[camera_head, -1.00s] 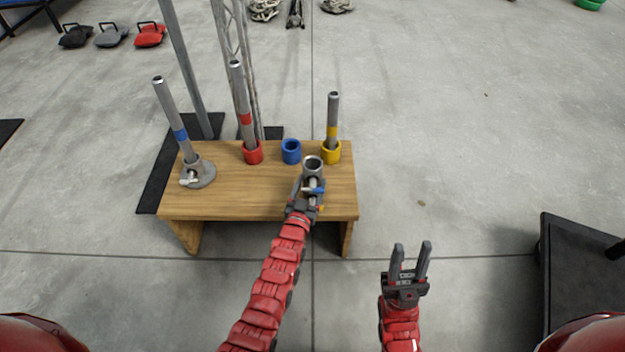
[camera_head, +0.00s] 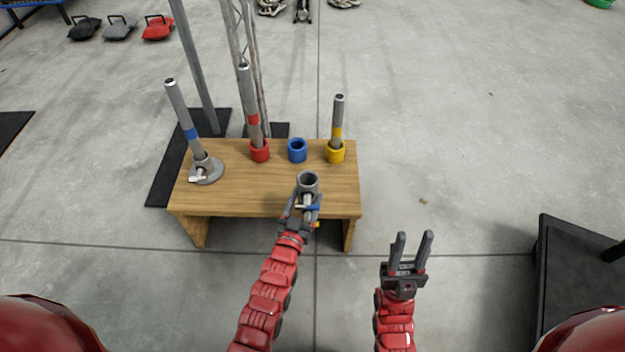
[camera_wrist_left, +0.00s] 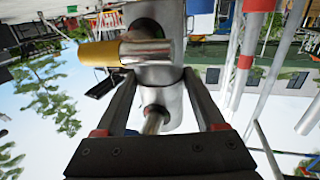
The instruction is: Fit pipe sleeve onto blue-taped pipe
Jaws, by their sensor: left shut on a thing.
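The blue-taped pipe (camera_head: 183,110) leans slightly at the left end of the bench, in a round grey base (camera_head: 210,172) with a small silver handle. My left gripper (camera_head: 303,208) is shut on the grey pipe sleeve (camera_head: 307,184), above the bench's front edge. The sleeve's open round end faces up, to the right of and apart from the blue-taped pipe. In the left wrist view the sleeve (camera_wrist_left: 158,78) is shiny metal between the fingers, with a yellow-ended side piece (camera_wrist_left: 100,53). My right gripper (camera_head: 412,240) is open and empty in front of the bench.
On the wooden bench (camera_head: 255,198) stand a red-taped pipe (camera_head: 247,92) in a red socket, an empty blue socket (camera_head: 297,151), and a yellow-taped pipe (camera_head: 339,110) in a yellow socket. Metal uprights stand behind. A black platform (camera_head: 585,270) is at right.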

